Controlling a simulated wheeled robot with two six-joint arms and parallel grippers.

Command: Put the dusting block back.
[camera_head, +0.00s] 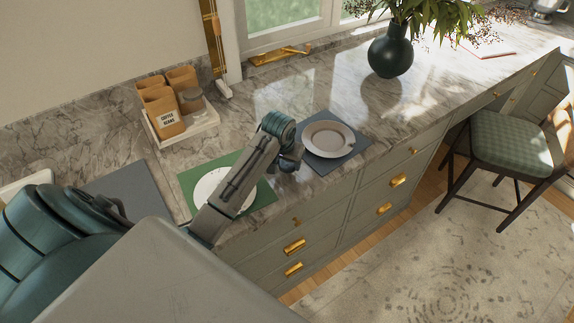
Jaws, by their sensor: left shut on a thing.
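My left arm reaches in from the lower left over the marble counter (345,88). My left gripper (291,162) is at the arm's far end, beside the near-left edge of a dark blue mat (318,165) with a plate on it. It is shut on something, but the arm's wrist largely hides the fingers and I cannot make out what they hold. I cannot pick out a dusting block anywhere in view. My right gripper is not in view.
A green mat (262,197) with a white plate (208,186) lies under the arm. A white tray (205,125) with labelled bags stands behind. A dark vase (391,52) holds a plant. Drawers run below the counter edge. A chair (510,145) stands at right. Counter between tray and vase is largely clear.

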